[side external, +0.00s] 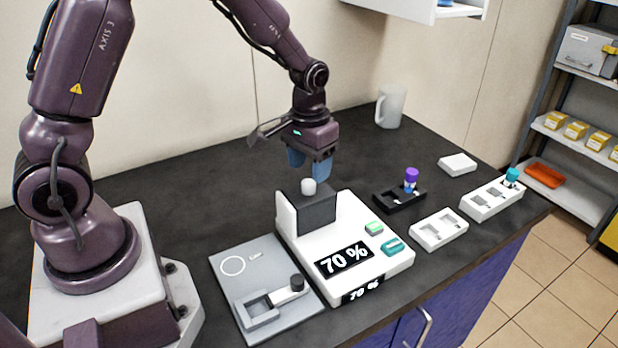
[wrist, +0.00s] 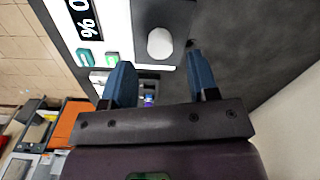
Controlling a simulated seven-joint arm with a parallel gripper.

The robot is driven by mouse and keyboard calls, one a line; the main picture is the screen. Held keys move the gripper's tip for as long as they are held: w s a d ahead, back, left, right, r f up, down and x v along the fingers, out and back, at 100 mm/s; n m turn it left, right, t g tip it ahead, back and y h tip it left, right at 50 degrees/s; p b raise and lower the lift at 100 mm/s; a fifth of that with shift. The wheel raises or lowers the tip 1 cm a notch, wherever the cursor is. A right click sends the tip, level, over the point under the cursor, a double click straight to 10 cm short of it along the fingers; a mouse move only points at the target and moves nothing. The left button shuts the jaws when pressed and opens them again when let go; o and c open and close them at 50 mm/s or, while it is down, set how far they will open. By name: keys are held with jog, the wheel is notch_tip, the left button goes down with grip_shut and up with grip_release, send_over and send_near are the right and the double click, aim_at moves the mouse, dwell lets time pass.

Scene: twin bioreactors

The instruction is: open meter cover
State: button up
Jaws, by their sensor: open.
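The meter (side external: 378,270) is a white device with a "70 %" display (side external: 344,260), also seen at the upper left of the wrist view (wrist: 115,25). Its dark grey cover (side external: 317,213) sits at the back and looks shut, with a white knob (side external: 309,186) on top. My gripper (side external: 308,172) points down with blue fingers apart and empty, just above the knob in the side view. In the wrist view, my gripper's fingers (wrist: 159,58) flank the direction of the white knob (wrist: 160,43). Whether they overlap the knob in height is unclear.
A grey plate (side external: 225,282) with a small fixture lies left of the meter. Right of it are a black holder (side external: 385,197) with a purple-capped vial (side external: 411,178) and white trays (side external: 440,230). A mug (side external: 390,107) stands behind. The counter behind the meter is clear.

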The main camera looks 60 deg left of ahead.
aim_at(309, 182)
jog(key=shift+f, duration=1.8)
grip_shut()
jog(key=w, duration=1)
jog(key=shift+w, duration=0.1)
grip_release()
jog(key=shift+r, duration=0.1)
